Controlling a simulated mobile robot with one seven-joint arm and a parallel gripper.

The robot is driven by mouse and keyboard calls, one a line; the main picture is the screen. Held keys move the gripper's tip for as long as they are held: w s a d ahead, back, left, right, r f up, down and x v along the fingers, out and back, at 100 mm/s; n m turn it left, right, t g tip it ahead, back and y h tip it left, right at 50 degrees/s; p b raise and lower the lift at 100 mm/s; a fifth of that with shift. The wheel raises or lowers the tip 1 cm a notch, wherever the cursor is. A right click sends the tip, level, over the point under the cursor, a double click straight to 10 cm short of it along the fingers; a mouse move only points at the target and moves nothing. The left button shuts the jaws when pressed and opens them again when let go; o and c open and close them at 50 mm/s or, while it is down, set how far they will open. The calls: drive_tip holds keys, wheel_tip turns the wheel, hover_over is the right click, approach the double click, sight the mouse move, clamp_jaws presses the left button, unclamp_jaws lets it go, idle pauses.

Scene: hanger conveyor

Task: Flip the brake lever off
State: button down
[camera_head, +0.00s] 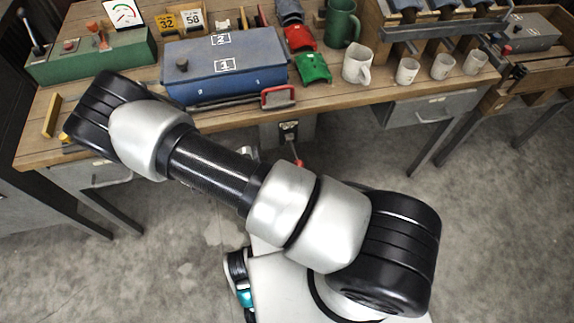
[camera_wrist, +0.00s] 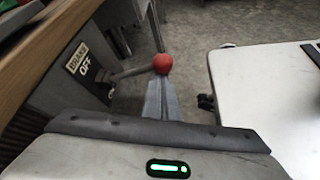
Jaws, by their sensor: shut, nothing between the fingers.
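The brake lever shows in the wrist view as a dark metal rod with a red ball knob (camera_wrist: 162,63). Its rod runs left to a grey box (camera_wrist: 78,78) under the bench, with a plate (camera_wrist: 83,60) reading BRAKE and OFF. In the head view the red knob (camera_head: 299,163) shows below the bench's front edge, under the brake box (camera_head: 288,133). My gripper (camera_wrist: 160,82) is shut and empty. In the wrist view its fingertips are right at the near side of the knob; I cannot tell whether they touch. The gripper is mostly hidden behind my arm in the head view.
Drawers (camera_head: 428,108) and table legs flank the box. Concrete floor is clear to the right.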

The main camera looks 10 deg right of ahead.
drive_tip(key=shift+w+r+p, duration=0.25)
drive_tip(key=shift+r+p, duration=0.05)
drive_tip(key=shift+r, duration=0.5)
drive_tip(key=shift+w+r+p, duration=0.2)
drive_tip(key=shift+r+p, duration=0.05)
drive_tip(key=shift+r, duration=0.55)
drive_tip(key=shift+d+r, duration=0.1)
drive_tip(key=shift+r, duration=0.05)
drive_tip(key=shift+w, duration=0.1)
wheel_tip(320, 180, down, 5)
drive_tip(key=b, duration=0.4)
drive_tip(key=w+p+v, duration=0.1)
drive_tip(key=w+v, duration=0.1)
drive_tip(key=v, duration=0.9)
drive_tip(key=shift+s+r+p, duration=0.15)
drive_tip(key=shift+r+p, duration=0.05)
drive_tip(key=shift+p, duration=0.1)
